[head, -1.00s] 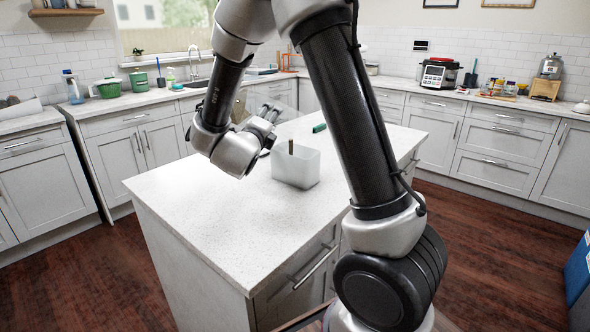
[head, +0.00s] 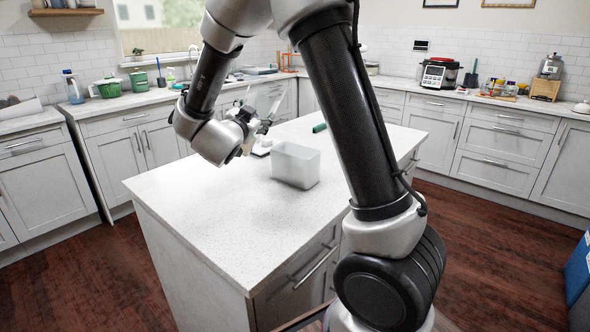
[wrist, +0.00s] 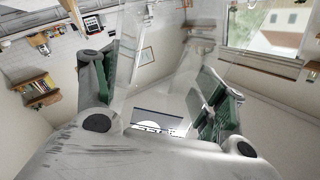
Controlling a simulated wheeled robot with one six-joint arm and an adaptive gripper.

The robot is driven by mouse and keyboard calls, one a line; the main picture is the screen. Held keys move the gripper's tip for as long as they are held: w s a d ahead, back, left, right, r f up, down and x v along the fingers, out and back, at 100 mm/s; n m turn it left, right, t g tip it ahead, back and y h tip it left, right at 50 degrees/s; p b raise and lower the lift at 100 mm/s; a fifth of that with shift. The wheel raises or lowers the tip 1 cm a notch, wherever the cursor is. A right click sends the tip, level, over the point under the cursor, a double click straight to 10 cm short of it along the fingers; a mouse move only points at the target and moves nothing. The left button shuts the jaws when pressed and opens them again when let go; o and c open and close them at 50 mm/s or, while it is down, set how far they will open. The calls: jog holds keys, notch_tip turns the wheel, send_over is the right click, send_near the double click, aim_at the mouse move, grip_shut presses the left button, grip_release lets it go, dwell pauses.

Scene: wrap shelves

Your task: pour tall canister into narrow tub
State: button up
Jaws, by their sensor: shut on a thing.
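My gripper (wrist: 158,95) is shut on a clear, see-through tall canister (wrist: 150,60), which stands between its two green-padded fingers in the wrist view. In the head view my gripper (head: 250,122) holds the canister (head: 264,103) above the island, behind and left of the tub. The canister looks tilted there, but its outline is faint. The narrow tub (head: 296,170), a pale translucent box, stands upright on the island and apart from the canister. The tub's floor is hidden by its front wall, so its contents cannot be told.
The white island top (head: 215,205) is bare in front and to the left of the tub. A small green object (head: 319,128) lies behind the tub, and a small white object (head: 262,149) lies behind its left side. Counters with kitchenware line the walls.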

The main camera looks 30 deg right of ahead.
aim_at(252, 86)
notch_tip(252, 86, up, 6)
jog(key=shift+a+f+n, duration=0.1)
jog(key=shift+n, duration=1)
jog(key=shift+w+f, duration=0.1)
jog(key=shift+r, duration=1.5)
